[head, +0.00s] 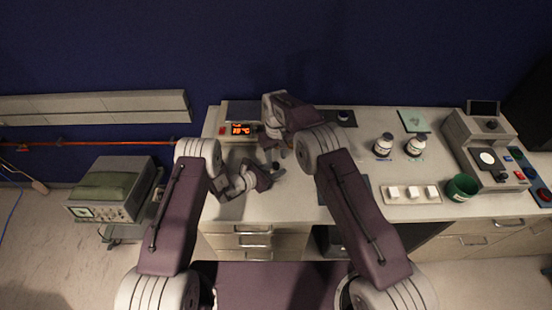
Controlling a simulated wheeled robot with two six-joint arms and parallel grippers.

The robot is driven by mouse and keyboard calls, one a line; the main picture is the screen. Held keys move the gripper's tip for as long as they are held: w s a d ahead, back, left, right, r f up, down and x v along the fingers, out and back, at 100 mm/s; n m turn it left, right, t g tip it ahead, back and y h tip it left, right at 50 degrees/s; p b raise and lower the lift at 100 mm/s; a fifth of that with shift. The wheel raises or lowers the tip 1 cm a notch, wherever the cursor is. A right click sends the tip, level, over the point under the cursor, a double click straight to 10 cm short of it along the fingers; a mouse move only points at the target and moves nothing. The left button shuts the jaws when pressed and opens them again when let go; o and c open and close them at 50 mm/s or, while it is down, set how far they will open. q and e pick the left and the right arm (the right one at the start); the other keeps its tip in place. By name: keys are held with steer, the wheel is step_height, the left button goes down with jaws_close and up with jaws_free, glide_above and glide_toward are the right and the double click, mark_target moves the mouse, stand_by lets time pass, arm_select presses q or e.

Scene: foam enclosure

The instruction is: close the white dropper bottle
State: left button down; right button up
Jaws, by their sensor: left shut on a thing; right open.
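My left gripper (275,176) is shut at the left part of the bench. A small dark-topped thing (276,165) shows at its fingertips. This may be the white dropper bottle, but its body is too small and hidden to tell. My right gripper (281,150) is open, reaching in just behind and above the left one, close to the dark top. My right arm hides part of the bench around it, and I cannot tell whether its fingers touch anything.
A device with a lit red display (241,130) stands just behind the grippers. On the right are two white-capped bottles (383,148) (415,147), a tray (400,201) of white blocks, a green cup (461,188) and a larger instrument (468,135). A dark pad (348,122) lies at the back.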

mark_target(276, 165)
step_height(276, 165, up, 2)
steer(key=shift+r+n, duration=0.25)
steer(key=shift+n, duration=0.95)
steer(key=shift+r+n, duration=0.5)
steer(key=shift+f, duration=4.1)
steer(key=shift+c, duration=0.4)
jaws_close()
